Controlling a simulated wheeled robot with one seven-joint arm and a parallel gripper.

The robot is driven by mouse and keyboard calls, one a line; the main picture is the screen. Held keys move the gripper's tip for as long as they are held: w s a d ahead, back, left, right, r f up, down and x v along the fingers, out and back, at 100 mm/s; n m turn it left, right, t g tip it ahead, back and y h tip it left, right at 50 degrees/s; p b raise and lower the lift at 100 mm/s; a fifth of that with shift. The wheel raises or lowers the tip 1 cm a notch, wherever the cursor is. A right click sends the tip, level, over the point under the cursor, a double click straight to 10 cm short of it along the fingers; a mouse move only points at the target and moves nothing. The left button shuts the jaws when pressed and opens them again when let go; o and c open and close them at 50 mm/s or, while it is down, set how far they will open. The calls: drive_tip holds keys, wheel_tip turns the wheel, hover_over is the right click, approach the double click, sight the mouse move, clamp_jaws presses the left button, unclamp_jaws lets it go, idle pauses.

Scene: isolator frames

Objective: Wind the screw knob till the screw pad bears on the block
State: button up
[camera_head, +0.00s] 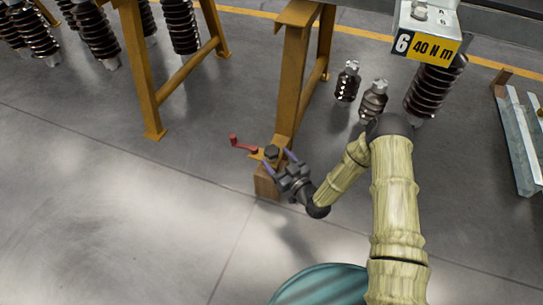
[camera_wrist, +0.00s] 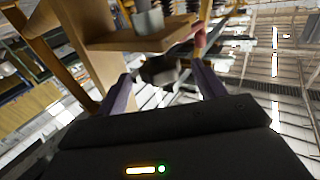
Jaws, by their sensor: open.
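The dark screw knob (camera_head: 271,152) sits on a yellow bracket at the foot of a frame leg. A brown block (camera_head: 265,184) is below it, partly behind my gripper (camera_head: 278,160). My gripper is open, its two purple fingers reaching to either side of the knob. In the wrist view the dark knob (camera_wrist: 160,70) lies between the fingertips; I cannot tell whether they touch it. A grey cylindrical piece, perhaps the screw pad (camera_wrist: 149,20), shows beyond the brown plate (camera_wrist: 125,42). I cannot tell the gap between pad and block.
A red crank handle (camera_head: 241,145) sticks out left of the knob. Yellow frame legs (camera_head: 292,75) stand close behind. Dark ribbed isolators (camera_head: 347,82) stand on the floor behind. A box marked "6 40 N m" (camera_head: 426,45) is at upper right. The floor at left is clear.

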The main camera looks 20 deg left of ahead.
sight(275, 158)
drive_tip(key=b+x, duration=0.1)
drive_tip(key=x, duration=0.3)
drive_tip(key=c, duration=1)
drive_tip(key=shift+o, duration=0.2)
drive_tip(key=shift+r+m+t+h+p, duration=0.15)
drive_tip(key=shift+m+t+h+p, duration=0.35)
drive_tip(key=shift+m+t+p, duration=0.1)
